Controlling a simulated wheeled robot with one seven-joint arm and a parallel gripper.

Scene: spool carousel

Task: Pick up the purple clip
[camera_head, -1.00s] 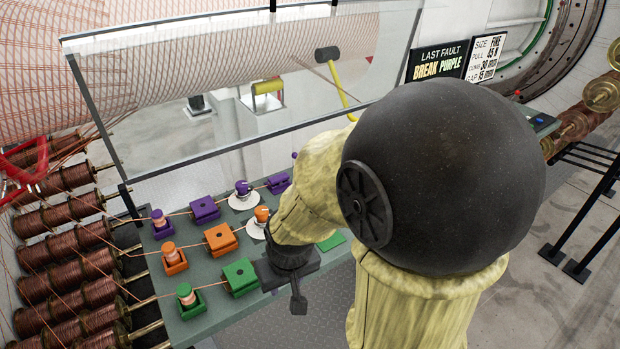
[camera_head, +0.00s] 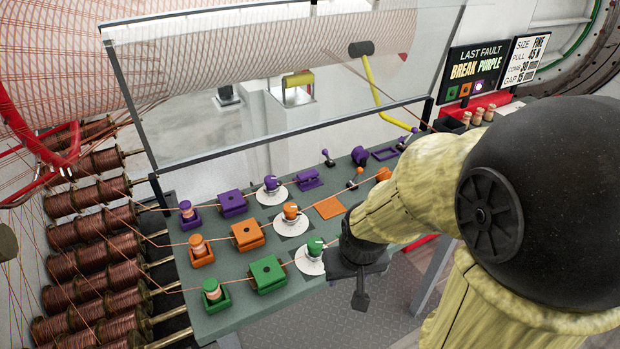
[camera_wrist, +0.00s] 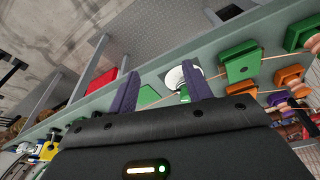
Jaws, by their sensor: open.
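A low purple piece (camera_head: 308,179), which looks like the purple clip, lies on the grey-green bench (camera_head: 215,322) in the back row, right of the purple-topped cup on a white disc (camera_head: 271,186). A purple block (camera_head: 360,156) and a purple square frame (camera_head: 384,153) lie farther right; I cannot be sure which is the clip. My gripper (camera_head: 361,298) hangs over the bench's front edge, apart from these purple pieces. In the wrist view its two dark fingers (camera_wrist: 160,72) are spread and empty, with the green cup's white disc beyond them. The clip is not clear in that view.
Orange (camera_head: 247,235) and green (camera_head: 267,274) blocks form nearer rows, with wires strung along them. A clear panel (camera_head: 200,125) rises behind the bench. Copper spools (camera_head: 92,243) fill the left.

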